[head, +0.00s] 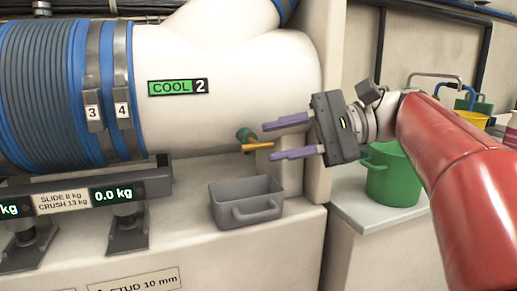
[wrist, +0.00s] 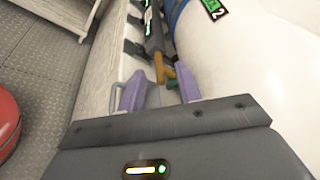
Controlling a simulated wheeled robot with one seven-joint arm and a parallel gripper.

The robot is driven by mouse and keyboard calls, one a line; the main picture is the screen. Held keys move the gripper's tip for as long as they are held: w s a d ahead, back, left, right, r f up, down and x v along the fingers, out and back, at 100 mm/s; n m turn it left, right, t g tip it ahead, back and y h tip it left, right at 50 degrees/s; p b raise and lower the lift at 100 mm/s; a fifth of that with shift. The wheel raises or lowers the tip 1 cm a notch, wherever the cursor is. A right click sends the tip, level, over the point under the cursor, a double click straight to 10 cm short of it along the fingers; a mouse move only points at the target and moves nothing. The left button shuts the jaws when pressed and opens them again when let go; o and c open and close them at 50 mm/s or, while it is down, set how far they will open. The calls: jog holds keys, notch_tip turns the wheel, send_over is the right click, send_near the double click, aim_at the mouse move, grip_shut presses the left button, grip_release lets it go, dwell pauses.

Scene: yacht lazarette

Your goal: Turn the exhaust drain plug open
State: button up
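The exhaust drain plug (head: 244,135) is a green stub with an orange bar handle (head: 257,147), low on the right part of the white exhaust body (head: 225,80). The handle points roughly sideways to the right in the head view. My gripper (head: 269,141) is open, with its purple fingers pointing left at the plug. The handle's end lies close to the fingertips, between their heights. In the wrist view the orange handle (wrist: 158,68) and green stub (wrist: 171,84) show between and just beyond the fingers. I cannot tell whether a finger touches the handle.
A grey drip tray (head: 246,203) stands on the ledge below the plug. Blue ribbed hose with numbered clamps (head: 93,113) is at left, above a scale display (head: 115,194). A green bucket (head: 391,175) stands on the right-hand counter, behind my arm.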

aim_at(265, 144)
jog(key=shift+b+x, duration=0.35)
jog(key=shift+x, duration=1.95)
jog(key=shift+f, duration=0.1)
jog(key=shift+c, duration=0.4)
grip_shut()
